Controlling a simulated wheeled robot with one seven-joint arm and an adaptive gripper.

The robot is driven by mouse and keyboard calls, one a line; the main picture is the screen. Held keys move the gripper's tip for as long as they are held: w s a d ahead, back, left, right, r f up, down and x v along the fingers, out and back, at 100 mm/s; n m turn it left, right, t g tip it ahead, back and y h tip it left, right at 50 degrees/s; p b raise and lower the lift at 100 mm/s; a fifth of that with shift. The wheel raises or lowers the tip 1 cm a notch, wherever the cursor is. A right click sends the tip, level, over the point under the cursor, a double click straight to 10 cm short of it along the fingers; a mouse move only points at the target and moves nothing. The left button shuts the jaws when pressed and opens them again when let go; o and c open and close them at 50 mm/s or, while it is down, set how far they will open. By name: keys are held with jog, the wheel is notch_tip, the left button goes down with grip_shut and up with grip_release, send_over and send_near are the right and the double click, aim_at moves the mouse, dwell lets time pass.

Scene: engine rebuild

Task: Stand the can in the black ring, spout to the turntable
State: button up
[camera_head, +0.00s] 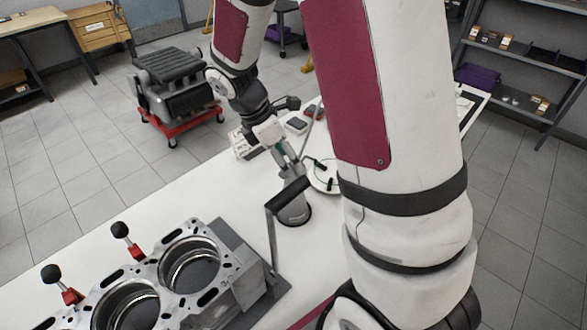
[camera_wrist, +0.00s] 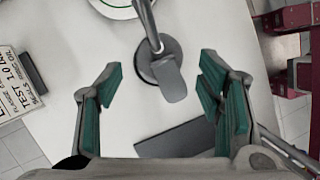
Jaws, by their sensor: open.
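The grey can (camera_head: 292,212) stands upright on the white table, with the black ring (camera_head: 307,221) around its base in the head view. Part of the can is hidden behind a black bar. In the wrist view I see the can (camera_wrist: 148,68) from above, with its lever flap and a thin spout (camera_wrist: 150,25) running toward the turntable. The turntable (camera_head: 320,182) is a pale disc just beyond the can; its edge shows in the wrist view (camera_wrist: 118,10). My gripper (camera_head: 287,170) is open above the can, its teal fingers (camera_wrist: 160,70) on either side, apart from it.
A black-gripped bar (camera_head: 287,197) on a grey post rises close in front of the can. The engine block (camera_head: 225,265) with red clamps fills the lower left. A lettered plate (camera_wrist: 15,85) lies left in the wrist view. Small items lie beyond my gripper.

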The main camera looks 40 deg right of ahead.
jog(key=s+a+r+m+t+y, duration=0.1)
jog(key=s+a+r+m, duration=0.25)
jog(key=r, duration=0.35)
jog(key=s+a+r+m+t+y, duration=0.1)
jog(key=s+a+r+m+t, duration=0.2)
jog(key=r, duration=0.5)
jog(key=s+a+r+m+t+y, duration=0.2)
jog(key=s+a+r+m, duration=0.1)
jog(key=s+m, duration=0.6)
jog(key=shift+s+a+r, duration=0.2)
jog(key=shift+s+a, duration=0.25)
jog(key=shift+s, duration=0.25)
